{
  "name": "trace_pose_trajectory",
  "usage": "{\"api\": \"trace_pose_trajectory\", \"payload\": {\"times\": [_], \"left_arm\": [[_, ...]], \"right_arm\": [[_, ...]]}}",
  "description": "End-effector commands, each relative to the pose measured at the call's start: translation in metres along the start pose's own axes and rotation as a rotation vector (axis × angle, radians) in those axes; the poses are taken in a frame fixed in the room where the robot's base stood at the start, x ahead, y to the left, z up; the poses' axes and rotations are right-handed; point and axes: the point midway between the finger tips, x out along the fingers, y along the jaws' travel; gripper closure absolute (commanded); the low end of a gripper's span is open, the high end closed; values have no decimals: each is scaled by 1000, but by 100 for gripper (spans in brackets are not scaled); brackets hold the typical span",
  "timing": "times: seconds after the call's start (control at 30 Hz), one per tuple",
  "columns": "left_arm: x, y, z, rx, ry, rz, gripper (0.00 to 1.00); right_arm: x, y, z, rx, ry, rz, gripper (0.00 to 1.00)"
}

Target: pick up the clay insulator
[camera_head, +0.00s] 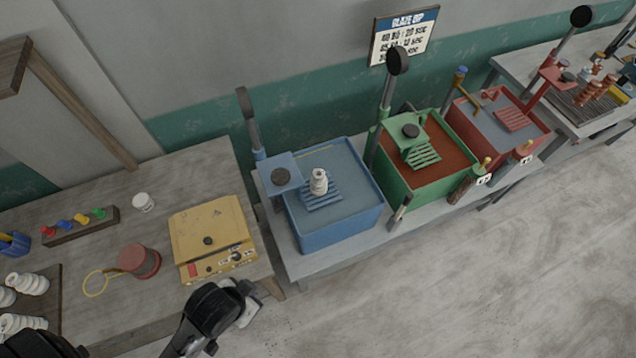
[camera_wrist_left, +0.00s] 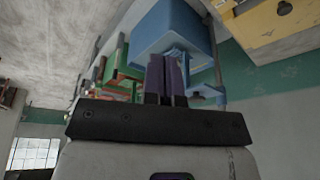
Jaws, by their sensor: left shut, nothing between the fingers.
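A cream, ribbed insulator (camera_head: 318,182) stands upright on a slatted blue platform (camera_head: 322,197) over the blue tank (camera_head: 343,229) in the head view. Other pale ribbed insulators (camera_head: 27,283) lie on a dark board at the far left, and reddish-brown ribbed ones (camera_head: 594,91) stand on the far right bench. My left gripper (camera_wrist_left: 167,60) is shut and empty in the left wrist view, with the blue tank (camera_wrist_left: 172,28) beyond its fingers. No insulator can be made out there. In the head view, a black arm link of mine is at the bottom; no fingertips are clear. My right gripper is not seen.
A yellow box with a control panel (camera_head: 212,235) sits on the left bench, beside a red-brown cylinder (camera_head: 139,261) and a white cup (camera_head: 143,202). Green (camera_head: 398,186) and red (camera_head: 487,137) tanks stand right of the blue one. Tall posts rise near the tanks. The floor in front is clear.

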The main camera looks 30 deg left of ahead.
Motion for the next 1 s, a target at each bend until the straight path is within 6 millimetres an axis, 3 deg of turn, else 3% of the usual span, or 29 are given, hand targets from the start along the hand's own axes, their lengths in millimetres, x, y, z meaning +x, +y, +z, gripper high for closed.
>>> {"api": "trace_pose_trajectory", "payload": {"times": [0.1, 0.9, 1.0], "left_arm": [[0, 0, 0, 0, 0, 0, 99], [0, 0, 0, 0, 0, 0, 22], [0, 0, 0, 0, 0, 0, 22]], "right_arm": [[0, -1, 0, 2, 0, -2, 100], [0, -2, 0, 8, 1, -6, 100], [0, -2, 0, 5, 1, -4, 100]]}}
